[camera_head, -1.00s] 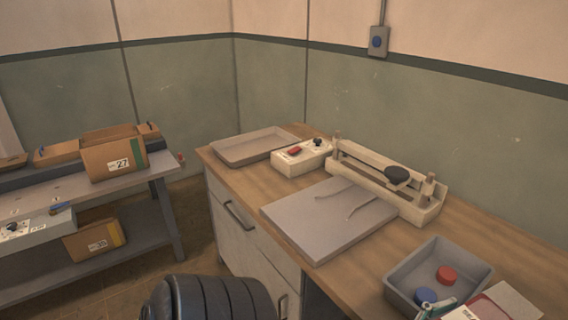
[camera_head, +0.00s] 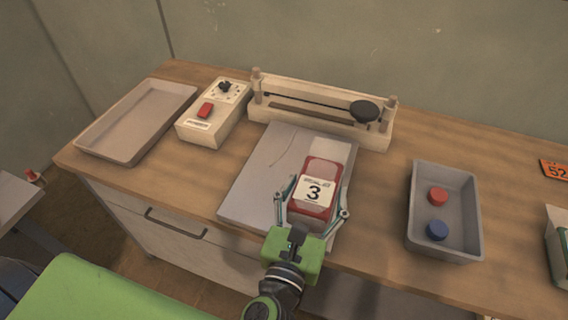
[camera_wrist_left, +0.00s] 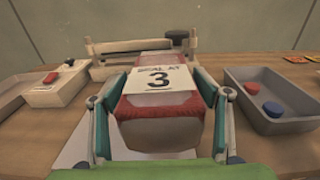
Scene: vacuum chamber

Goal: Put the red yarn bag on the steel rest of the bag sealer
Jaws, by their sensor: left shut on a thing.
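The red yarn bag (camera_head: 318,176), with a white label marked 3, is between the fingers of my left gripper (camera_head: 313,203). My left gripper is shut on it, one finger on each side. In the left wrist view the bag (camera_wrist_left: 160,108) fills the middle, its far end towards the sealer. The bag is over the steel rest (camera_head: 258,168), a flat grey plate in front of the bag sealer (camera_head: 318,112); I cannot tell whether it touches the plate. The sealer's bar has a black knob (camera_head: 364,111). My right gripper is not in view.
A control box (camera_head: 213,113) with a red switch stands left of the sealer. An empty tray (camera_head: 137,122) lies farther left. A grey bin (camera_head: 446,176) holding a red cap (camera_head: 437,197) and a blue cap (camera_head: 437,230) is to the right. Bare bench separates bin and plate.

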